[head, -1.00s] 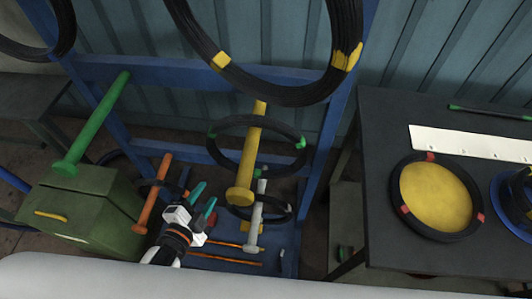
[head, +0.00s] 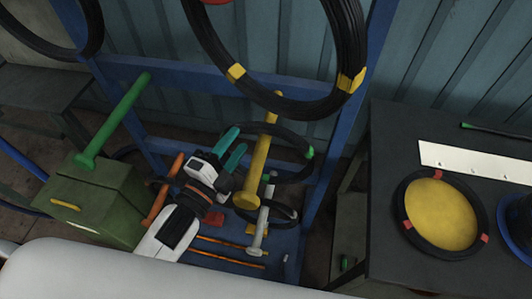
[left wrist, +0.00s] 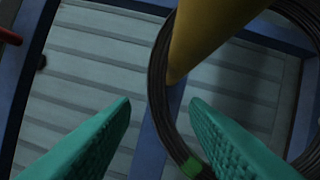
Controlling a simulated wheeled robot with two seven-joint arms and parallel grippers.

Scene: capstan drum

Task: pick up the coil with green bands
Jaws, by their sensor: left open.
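The dark coil with green bands (head: 297,137) hangs on the yellow peg (head: 256,172) of the blue rack. One green band shows at its right side. My left gripper (head: 234,141) is open, its teal fingers at the coil's left side, partly covering it. There the coil (left wrist: 156,85) passes beyond and beside the right finger, with a green band low by that finger. The yellow peg (left wrist: 197,40) runs through the ring. My right gripper is not in view.
A coil with yellow bands (head: 302,106) hangs above. An orange peg (head: 157,205) and a grey peg (head: 262,225) are close by. A green box (head: 105,200) stands left. A dark table (head: 395,140) at right carries a red-banded coil (head: 405,205) around a yellow disc.

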